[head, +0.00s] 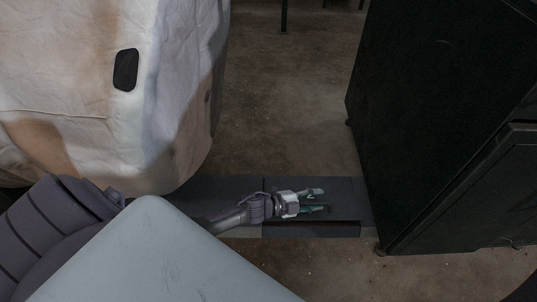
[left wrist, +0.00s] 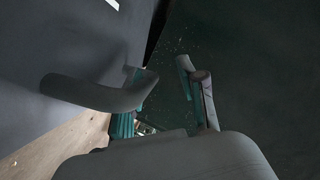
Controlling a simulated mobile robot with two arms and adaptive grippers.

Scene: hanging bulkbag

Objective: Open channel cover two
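A low dark channel runs along the floor in the head view, topped by flat dark cover panels. Seams split the panels; the middle cover (head: 340,213) lies under my left gripper (head: 318,201), and another panel (head: 215,187) lies to its left. I cannot tell by any marking which is cover two. My left gripper's fingers are parted and nothing shows between them; it is over the middle cover, but contact is unclear. The left wrist view also shows this gripper (left wrist: 165,88) with spread fingers close to dark surfaces. My right gripper is not in view.
A large white bulk bag (head: 80,80) hangs at the left, close above the channel's left part. A tall black cabinet (head: 430,110) stands at the right end. Bare brown floor (head: 285,110) lies behind the channel, with more floor in front.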

